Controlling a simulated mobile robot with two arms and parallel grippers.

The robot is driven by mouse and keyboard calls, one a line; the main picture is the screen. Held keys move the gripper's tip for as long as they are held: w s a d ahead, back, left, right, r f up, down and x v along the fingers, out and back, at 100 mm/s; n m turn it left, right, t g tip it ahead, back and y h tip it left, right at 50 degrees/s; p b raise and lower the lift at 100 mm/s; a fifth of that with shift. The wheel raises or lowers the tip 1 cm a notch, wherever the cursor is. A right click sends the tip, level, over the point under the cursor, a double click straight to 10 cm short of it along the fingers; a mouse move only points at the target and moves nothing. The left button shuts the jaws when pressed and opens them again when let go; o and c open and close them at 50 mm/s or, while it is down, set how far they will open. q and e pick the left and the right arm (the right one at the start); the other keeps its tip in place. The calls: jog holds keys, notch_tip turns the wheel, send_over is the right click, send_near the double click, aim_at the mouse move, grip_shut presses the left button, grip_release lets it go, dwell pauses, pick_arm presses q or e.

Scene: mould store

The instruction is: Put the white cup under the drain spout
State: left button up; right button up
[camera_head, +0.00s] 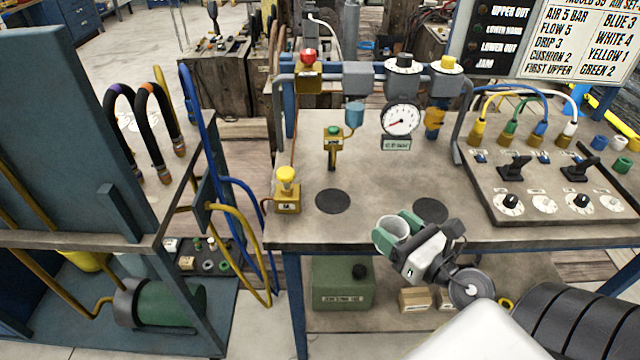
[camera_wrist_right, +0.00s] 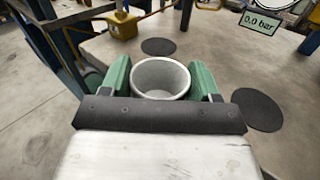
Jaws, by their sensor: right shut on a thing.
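The white cup (camera_head: 391,233) is held upright between the green fingers of my right gripper (camera_head: 397,230), near the table's front edge in the head view. The right wrist view shows the round open mouth of the cup (camera_wrist_right: 160,78), which looks empty, with a green finger on each side. A brass fitting with a green knob (camera_head: 333,140) and a downward spout hangs behind and left of the cup; it looks like the drain spout. A dark round pad (camera_head: 332,201) lies on the table just in front of and below it. My left gripper is out of view.
A second dark pad (camera_head: 430,209) lies right of the cup. A yellow-knobbed block (camera_head: 287,190) stands at the table's left front corner. A pressure gauge (camera_head: 400,120) hangs behind. A sloped control panel (camera_head: 540,180) fills the right side. The table between the pads is clear.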

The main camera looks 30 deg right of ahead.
jog(key=w+p, duration=0.1)
jog(key=w, duration=0.1)
jog(key=w+p, duration=0.1)
jog(key=w, duration=0.2)
jog(key=w+a+r+p, duration=0.1)
jog(key=w, duration=0.7)
jog(key=w+a+p, duration=0.1)
jog(key=w, duration=0.2)
jog(key=shift+w+f, duration=0.25)
jog(key=shift+w, duration=0.1)
jog(key=shift+w+f+b, duration=0.15)
jog(key=shift+f+b, duration=0.25)
jog(key=shift+f, duration=0.6)
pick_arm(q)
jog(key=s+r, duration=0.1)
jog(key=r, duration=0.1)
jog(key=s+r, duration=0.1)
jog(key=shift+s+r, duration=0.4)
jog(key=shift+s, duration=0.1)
pick_arm(e)
jog(key=o, duration=1)
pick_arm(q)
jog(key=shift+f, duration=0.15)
